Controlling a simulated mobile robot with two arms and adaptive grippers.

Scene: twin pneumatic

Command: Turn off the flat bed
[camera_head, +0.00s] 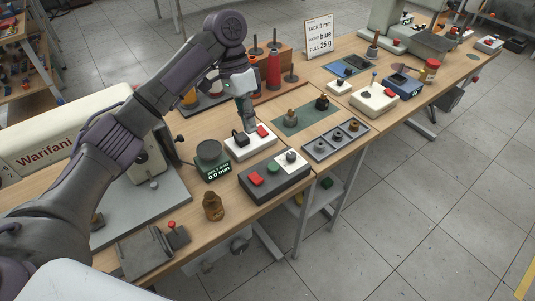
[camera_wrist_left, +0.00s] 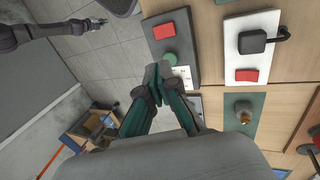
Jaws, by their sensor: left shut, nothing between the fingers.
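My left gripper (camera_head: 249,128) is shut and empty, pointing down over the bench by the control boxes. In the left wrist view its fingertips (camera_wrist_left: 157,76) appear beside the green button (camera_wrist_left: 170,58) of a dark grey box (camera_wrist_left: 184,25); contact cannot be told. That box (camera_head: 283,188) also carries a red switch (camera_head: 256,179) and a white plate with a dark knob (camera_head: 291,157). Behind it is a white box (camera_head: 236,152) with a black lever and red switch (camera_head: 263,131). No label reading "flat bed" is legible. My right gripper (camera_wrist_left: 97,22) shows small in the wrist view.
A cream machine marked Warifani (camera_head: 60,135) stands left. A gauge reading 0.0 mm (camera_head: 213,170) and a brass weight (camera_head: 213,207) are near the dark box. A grey tray (camera_head: 318,152) lies right of it. A sign (camera_head: 319,36) stands behind; thread spools stand back left.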

